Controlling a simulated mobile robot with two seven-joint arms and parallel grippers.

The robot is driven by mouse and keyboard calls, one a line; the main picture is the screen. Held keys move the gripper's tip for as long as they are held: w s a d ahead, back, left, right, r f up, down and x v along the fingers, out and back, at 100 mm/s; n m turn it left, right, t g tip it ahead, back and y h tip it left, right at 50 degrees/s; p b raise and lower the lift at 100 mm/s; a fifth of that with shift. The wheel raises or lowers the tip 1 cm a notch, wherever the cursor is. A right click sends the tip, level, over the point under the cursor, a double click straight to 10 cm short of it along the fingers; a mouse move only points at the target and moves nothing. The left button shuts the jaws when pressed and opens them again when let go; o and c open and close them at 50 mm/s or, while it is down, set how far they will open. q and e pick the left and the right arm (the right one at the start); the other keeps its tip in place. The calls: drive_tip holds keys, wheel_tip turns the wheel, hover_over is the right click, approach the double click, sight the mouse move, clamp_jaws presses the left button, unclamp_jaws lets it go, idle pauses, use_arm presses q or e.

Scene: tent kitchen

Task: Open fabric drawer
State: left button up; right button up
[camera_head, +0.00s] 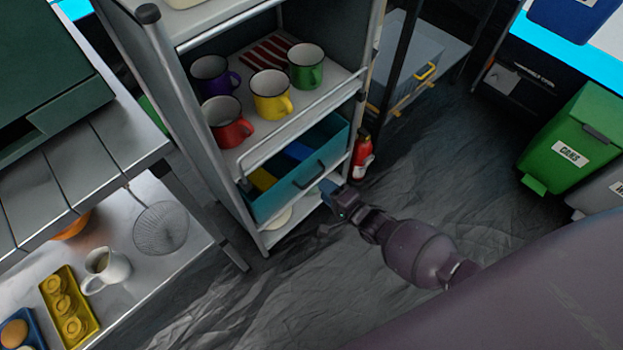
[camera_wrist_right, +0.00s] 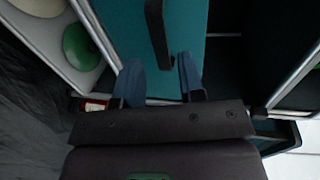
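The teal fabric drawer (camera_head: 273,204) sits in a lower bay of the metal shelf unit, with a dark strap handle (camera_head: 309,175) on its front. In the head view its inside shows from above, with yellow and blue items in it. In the right wrist view the teal front (camera_wrist_right: 184,28) and the handle (camera_wrist_right: 157,36) are close ahead. My right gripper (camera_head: 326,187) is at the drawer's front, near the handle. In the wrist view its two blue fingers (camera_wrist_right: 160,74) are apart, either side of the handle's near end; contact is unclear. My left gripper is out of view.
Several enamel mugs (camera_head: 271,95) stand on the shelf above, behind a rail. A red bottle (camera_head: 361,157) stands beside the unit. A counter with a white jug (camera_head: 104,268) is at left. A green bin (camera_head: 570,146) is at right. The floor before the drawer is clear.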

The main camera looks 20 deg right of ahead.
sight(313, 180)
drive_tip(key=shift+b+x, duration=0.75)
drive_tip(key=shift+x, duration=2.2)
clamp_jaws()
